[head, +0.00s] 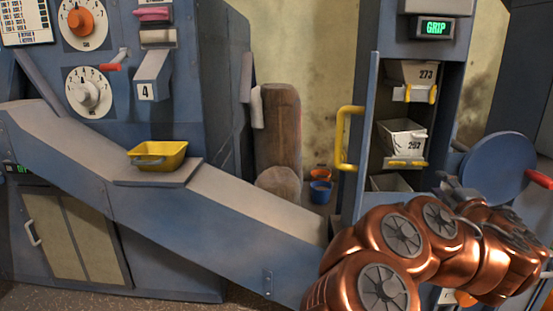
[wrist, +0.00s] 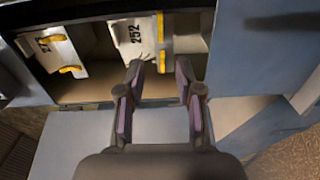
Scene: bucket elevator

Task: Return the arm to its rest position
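My copper arm reaches in from the lower right of the head view, its end close to the open bucket elevator cabinet (head: 392,30). In the wrist view my gripper (wrist: 159,82) is open, its two fingers apart with nothing between them. It points toward the cabinet opening, where the white bucket marked 252 (wrist: 132,38) and the bucket marked 273 (wrist: 55,48) show beyond the fingertips. The same buckets hang one above the other in the head view, 273 (head: 412,74) over 252 (head: 401,138). No contact with them shows.
The cabinet door with its yellow handle (head: 347,138) stands open left of the opening. A blue round disc (head: 498,165) is close behind my arm. A yellow tray (head: 157,155) sits on the sloping chute (head: 236,204). Small buckets (head: 320,190) stand on the floor behind.

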